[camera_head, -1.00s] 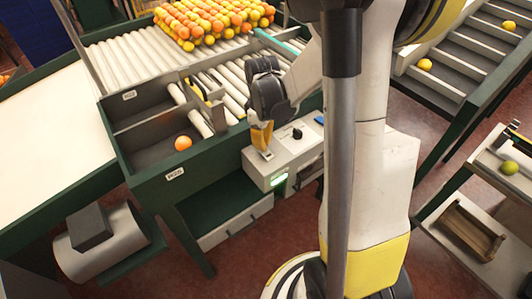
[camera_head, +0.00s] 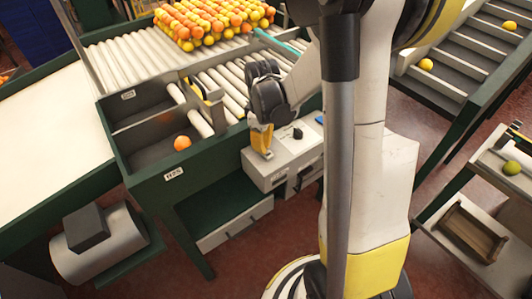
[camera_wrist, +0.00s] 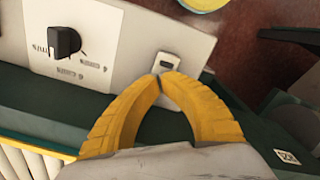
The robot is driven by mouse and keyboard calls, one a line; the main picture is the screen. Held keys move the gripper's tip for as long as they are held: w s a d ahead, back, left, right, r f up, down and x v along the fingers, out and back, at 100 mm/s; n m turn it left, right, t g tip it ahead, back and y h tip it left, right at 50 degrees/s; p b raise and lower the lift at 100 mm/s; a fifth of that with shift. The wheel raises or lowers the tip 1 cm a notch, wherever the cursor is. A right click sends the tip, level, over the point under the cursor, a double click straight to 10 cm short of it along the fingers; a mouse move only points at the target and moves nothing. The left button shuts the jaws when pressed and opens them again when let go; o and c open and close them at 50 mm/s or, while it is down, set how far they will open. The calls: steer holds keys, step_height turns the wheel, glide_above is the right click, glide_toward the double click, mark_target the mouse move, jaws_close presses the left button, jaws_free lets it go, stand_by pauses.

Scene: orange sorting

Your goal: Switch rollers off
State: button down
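The grey-white control box (camera_head: 285,155) stands at the right end of the green sorting table. Its black knob (camera_head: 298,133) also shows in the wrist view (camera_wrist: 64,41), with a small scale around it. A small rocker switch (camera_wrist: 165,60) on a light plate lies on the box top. My gripper (camera_head: 266,155) points down at the box top. In the wrist view its yellow fingertips (camera_wrist: 162,76) are together at the switch's near edge, with nothing between them; contact is hard to tell. No green light shows on the box front. The rollers (camera_head: 228,88) lie behind the box.
A pile of oranges and yellow fruit (camera_head: 210,20) rests on the rollers at the back. One orange (camera_head: 182,143) lies in the near bin (camera_head: 150,158).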

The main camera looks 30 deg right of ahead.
steer(key=shift+r, duration=0.1)
steer(key=shift+r+p, duration=2.5)
steer(key=shift+r, duration=1)
steer(key=shift+a+b, duration=0.25)
steer(key=shift+b, duration=0.2)
steer(key=s+a+f+m+t+b, duration=0.1)
steer(key=s+a+m+t+b, duration=0.5)
steer(key=s+a+b, duration=0.4)
steer(key=a+t+b, duration=0.1)
steer(key=a+b, duration=0.2)
steer(key=b, duration=0.1)
steer(key=shift+s+f+b, duration=0.2)
steer(key=shift+s+b, duration=0.15)
steer(key=shift+s, duration=0.05)
